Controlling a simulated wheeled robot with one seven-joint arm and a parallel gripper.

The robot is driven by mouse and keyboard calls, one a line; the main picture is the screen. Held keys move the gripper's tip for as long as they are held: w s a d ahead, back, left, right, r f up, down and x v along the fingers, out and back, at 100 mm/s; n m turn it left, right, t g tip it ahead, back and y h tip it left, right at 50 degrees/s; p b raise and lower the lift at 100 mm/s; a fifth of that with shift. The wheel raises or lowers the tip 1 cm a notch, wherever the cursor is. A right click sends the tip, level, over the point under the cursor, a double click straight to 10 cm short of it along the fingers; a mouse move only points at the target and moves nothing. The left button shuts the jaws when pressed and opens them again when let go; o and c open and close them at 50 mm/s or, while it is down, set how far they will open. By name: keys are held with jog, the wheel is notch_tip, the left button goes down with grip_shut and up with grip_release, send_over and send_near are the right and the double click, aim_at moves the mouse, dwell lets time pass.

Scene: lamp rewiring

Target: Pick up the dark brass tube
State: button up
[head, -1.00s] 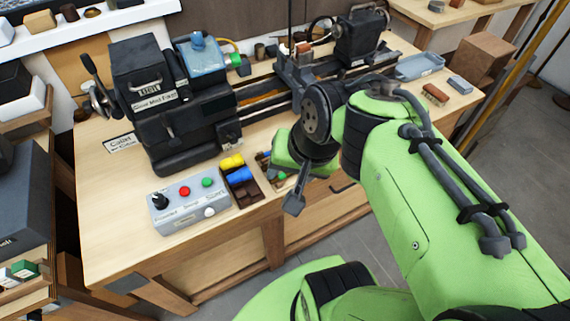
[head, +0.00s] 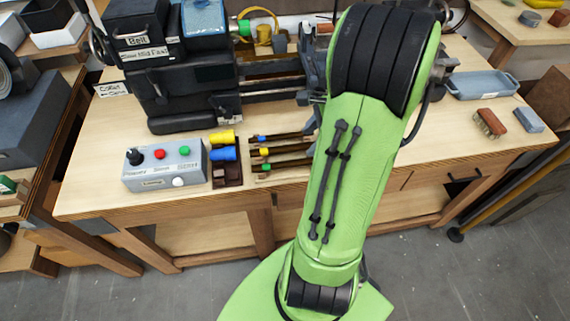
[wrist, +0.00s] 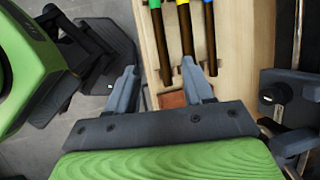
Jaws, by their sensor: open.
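Several dark brown tubes lie side by side on the bench, left of my arm in the head view. One has a blue band (head: 262,138), one a yellow band (head: 264,151) and one a green band (head: 266,167). The wrist view shows the green-banded tube (wrist: 162,42), the yellow-banded tube (wrist: 186,32) and the blue-banded tube (wrist: 210,36). All look dark, and I cannot tell which is the dark brass one. My gripper (wrist: 162,80) is open with nothing held between its fingers, near the tubes' lower ends in the wrist view. My arm hides it in the head view.
A grey control box (head: 165,167) and a dark tray (head: 226,176) with yellow and blue pieces stand left of the tubes. The black lathe (head: 190,103) is behind. A brush (head: 490,123) and a blue-grey tray (head: 482,86) lie at the right.

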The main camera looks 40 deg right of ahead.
jog(key=b, duration=0.2)
send_over(291, 162)
jog(key=s+d, duration=0.1)
jog(key=s, duration=0.1)
notch_tip(291, 162, down, 7)
jog(key=shift+s+d+r, duration=0.1)
jog(key=shift+d+r, duration=0.05)
jog(key=b+x, duration=0.1)
jog(key=x, duration=0.3)
jog(key=shift+s+f, duration=0.1)
jog(key=shift+f, duration=0.15)
jog(key=shift+w+f, duration=0.25)
jog(key=shift+f, duration=0.15)
jog(key=shift+r, duration=0.1)
jog(key=shift+c, duration=0.5)
grip_shut()
